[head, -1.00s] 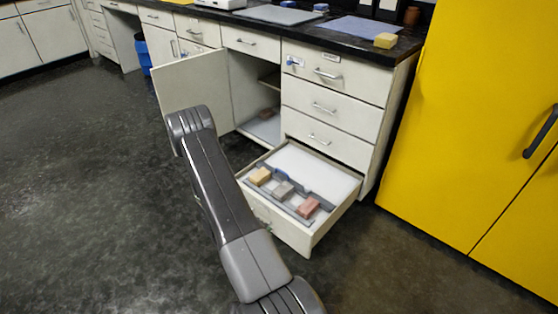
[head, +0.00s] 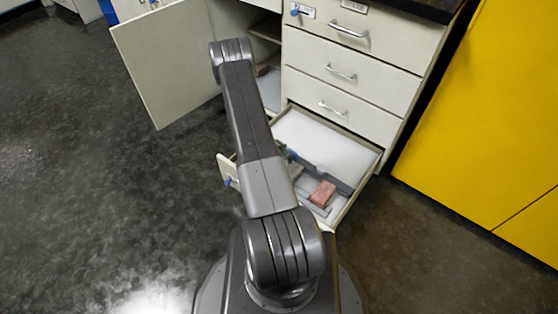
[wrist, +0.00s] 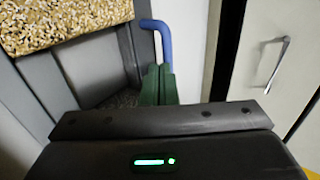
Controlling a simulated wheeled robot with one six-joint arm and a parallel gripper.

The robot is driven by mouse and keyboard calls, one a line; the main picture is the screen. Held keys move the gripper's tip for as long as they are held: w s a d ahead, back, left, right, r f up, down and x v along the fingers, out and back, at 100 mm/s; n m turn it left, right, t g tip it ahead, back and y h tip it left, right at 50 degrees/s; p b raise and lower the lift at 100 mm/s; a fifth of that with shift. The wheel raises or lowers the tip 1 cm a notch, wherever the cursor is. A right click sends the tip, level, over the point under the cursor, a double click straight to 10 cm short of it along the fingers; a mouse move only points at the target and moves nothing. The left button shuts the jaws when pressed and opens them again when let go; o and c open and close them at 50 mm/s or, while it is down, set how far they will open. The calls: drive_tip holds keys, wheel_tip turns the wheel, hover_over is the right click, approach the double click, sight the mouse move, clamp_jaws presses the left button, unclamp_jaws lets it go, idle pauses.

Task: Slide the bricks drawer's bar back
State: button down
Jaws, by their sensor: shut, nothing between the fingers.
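The bricks drawer (head: 365,165) is pulled out at the bottom of the cabinet. In it a grey bar (head: 325,174) lies across the white floor, with a blue handle (head: 291,155) near its left end. A red brick (head: 322,193) lies in front of the bar. In the wrist view the bent blue handle (wrist: 165,38) rises just beyond my gripper (wrist: 159,86), whose green fingers are shut and empty. I cannot tell whether they touch it. A speckled tan brick (wrist: 60,22) is at top left there. My arm hides the gripper and the drawer's left part in the head view.
A cabinet door (head: 165,65) stands open at the left of the drawer. Closed drawers (head: 345,75) are above it, and a yellow cabinet (head: 490,120) stands at the right. The dark floor (head: 90,210) is clear at the left.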

drive_tip(key=shift+w+d, duration=0.1)
drive_tip(key=shift+w, duration=0.1)
drive_tip(key=w+d+b, duration=0.1)
drive_tip(key=w, duration=0.1)
drive_tip(key=w+d+b, duration=0.2)
drive_tip(key=w+d, duration=0.1)
drive_tip(key=shift+w+f, duration=0.15)
drive_tip(key=shift+w, duration=0.15)
drive_tip(key=shift+w+d, duration=0.1)
drive_tip(key=shift+w, duration=0.05)
